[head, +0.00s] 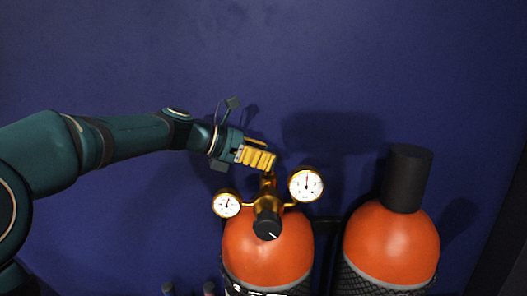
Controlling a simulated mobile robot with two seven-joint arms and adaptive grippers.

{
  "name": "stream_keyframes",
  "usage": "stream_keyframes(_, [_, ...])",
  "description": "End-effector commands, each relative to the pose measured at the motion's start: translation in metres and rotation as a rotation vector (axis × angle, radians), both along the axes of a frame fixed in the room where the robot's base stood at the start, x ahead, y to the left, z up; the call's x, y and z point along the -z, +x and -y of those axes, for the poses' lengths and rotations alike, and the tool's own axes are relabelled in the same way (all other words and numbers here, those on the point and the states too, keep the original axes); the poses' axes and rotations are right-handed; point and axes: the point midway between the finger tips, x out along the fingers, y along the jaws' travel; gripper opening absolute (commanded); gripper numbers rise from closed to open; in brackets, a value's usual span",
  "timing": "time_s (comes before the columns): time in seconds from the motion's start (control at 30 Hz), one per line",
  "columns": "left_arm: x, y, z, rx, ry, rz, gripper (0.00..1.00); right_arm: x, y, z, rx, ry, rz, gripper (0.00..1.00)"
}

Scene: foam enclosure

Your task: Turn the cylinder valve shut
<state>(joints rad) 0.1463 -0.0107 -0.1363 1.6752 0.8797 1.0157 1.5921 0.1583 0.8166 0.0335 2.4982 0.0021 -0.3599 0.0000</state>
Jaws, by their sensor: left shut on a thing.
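The left orange cylinder (265,250) stands upright at the bottom middle of the head view. On its top sits a brass regulator (267,205) with two round gauges, a small one (227,204) to the left and a larger one (306,185) to the right, and a black knob (267,223) in front. The ribbed brass valve knob (258,158) sits above the regulator, turned toward my arm. My left gripper (240,153) reaches it from the left and is shut on it. The fingertips are partly hidden. My right gripper is not in view.
A second orange cylinder (391,245) with a tall black cap (408,178) stands close on the right. A plain dark blue wall (330,60) lies behind. The space above the cylinders is clear. Two small rounded tips show at the bottom edge, left of the cylinders.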

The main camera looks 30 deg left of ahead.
Motion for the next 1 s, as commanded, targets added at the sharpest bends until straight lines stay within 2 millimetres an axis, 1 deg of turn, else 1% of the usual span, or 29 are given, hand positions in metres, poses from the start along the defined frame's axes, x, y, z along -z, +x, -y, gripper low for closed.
stream_keyframes(0.03, [-0.001,0.002,0.0,0.048,-0.001,-0.005,0.15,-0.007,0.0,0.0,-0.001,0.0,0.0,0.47])
stream_keyframes(0.1, [-0.001,0.003,-0.001,0.114,-0.001,-0.004,0.15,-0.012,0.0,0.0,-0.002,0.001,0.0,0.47])
stream_keyframes(0.3, [0.0,0.005,-0.002,0.304,0.0,-0.002,0.15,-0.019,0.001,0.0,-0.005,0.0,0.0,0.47])
stream_keyframes(0.7, [0.002,0.008,-0.002,0.646,0.0,-0.001,0.15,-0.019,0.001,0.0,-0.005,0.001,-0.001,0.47])
stream_keyframes(1.0, [0.002,0.009,-0.002,0.796,0.0,-0.004,0.15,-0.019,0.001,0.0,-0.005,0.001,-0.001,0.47])
